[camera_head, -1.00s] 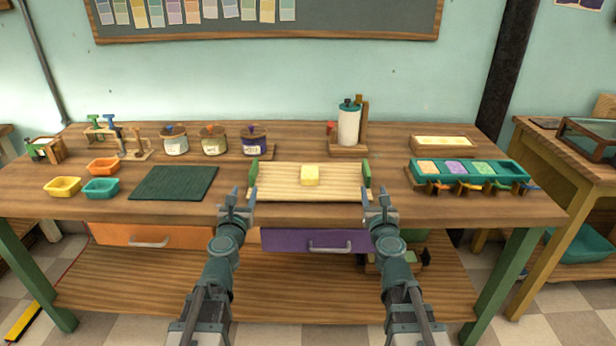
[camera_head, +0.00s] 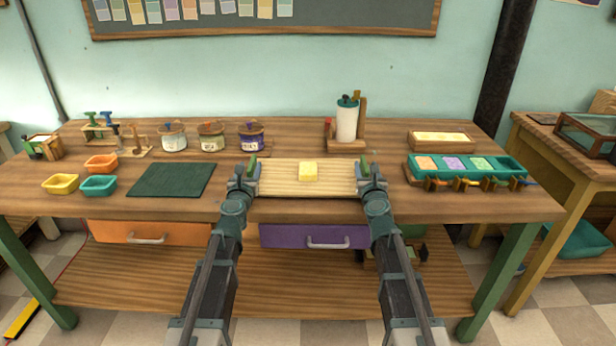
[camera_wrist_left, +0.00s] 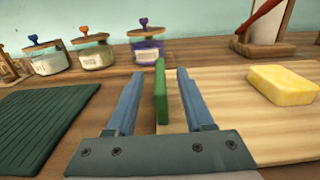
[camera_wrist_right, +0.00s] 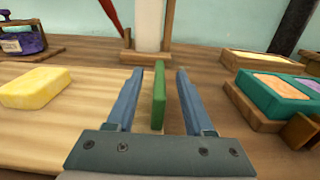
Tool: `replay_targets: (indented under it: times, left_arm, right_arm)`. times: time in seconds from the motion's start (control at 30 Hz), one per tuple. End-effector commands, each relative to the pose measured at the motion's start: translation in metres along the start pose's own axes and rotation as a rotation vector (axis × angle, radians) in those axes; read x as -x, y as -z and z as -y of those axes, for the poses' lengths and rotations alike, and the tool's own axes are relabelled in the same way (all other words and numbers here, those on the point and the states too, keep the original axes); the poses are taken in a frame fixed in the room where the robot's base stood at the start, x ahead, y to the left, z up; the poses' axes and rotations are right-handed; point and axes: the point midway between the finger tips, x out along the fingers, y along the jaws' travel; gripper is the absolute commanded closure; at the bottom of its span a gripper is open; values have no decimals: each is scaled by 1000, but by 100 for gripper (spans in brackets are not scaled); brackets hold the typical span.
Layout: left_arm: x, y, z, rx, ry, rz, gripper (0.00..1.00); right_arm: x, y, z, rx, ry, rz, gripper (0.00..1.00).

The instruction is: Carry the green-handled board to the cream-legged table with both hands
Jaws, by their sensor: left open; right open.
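The pale wooden board (camera_head: 290,188) lies flat on the workbench with a yellow soap block (camera_head: 307,171) on it. My left gripper (camera_head: 244,178) is open at the board's left end. In the left wrist view its green handle (camera_wrist_left: 161,92) stands between the two open fingers (camera_wrist_left: 157,88). My right gripper (camera_head: 370,178) is open at the right end. In the right wrist view the other green handle (camera_wrist_right: 159,95) stands between the open fingers (camera_wrist_right: 160,88). Neither gripper is closed on its handle. A table with yellowish cream legs (camera_head: 545,225) is partly visible at the right.
A dark green mat (camera_head: 172,180) lies left of the board. A teal tray (camera_head: 463,169) with soap blocks is to its right. Jars (camera_head: 211,137) and a dispenser (camera_head: 346,122) stand behind. A gap of floor separates the workbench (camera_head: 330,211) from the right table.

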Motion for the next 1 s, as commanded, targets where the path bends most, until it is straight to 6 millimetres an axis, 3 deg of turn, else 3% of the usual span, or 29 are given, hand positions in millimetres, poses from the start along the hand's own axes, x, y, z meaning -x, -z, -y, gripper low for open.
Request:
replay_targets:
  times: [0.2, 0.63, 0.9, 1.0]
  left_arm:
    - [-22, 0, 0, -1, 0, 0, 48]
    - [-25, 0, 0, -1, 0, 0, 48]
    - [-25, 0, 0, -1, 0, 0, 96]
    - [-25, 0, 0, -1, 0, 0, 100]
  right_arm:
    - [-22, 0, 0, 0, 0, 0, 48]
    - [-25, 0, 0, 1, 0, 0, 48]
    - [-25, 0, 0, 0, 0, 0, 96]
    - [-25, 0, 0, 1, 0, 0, 100]
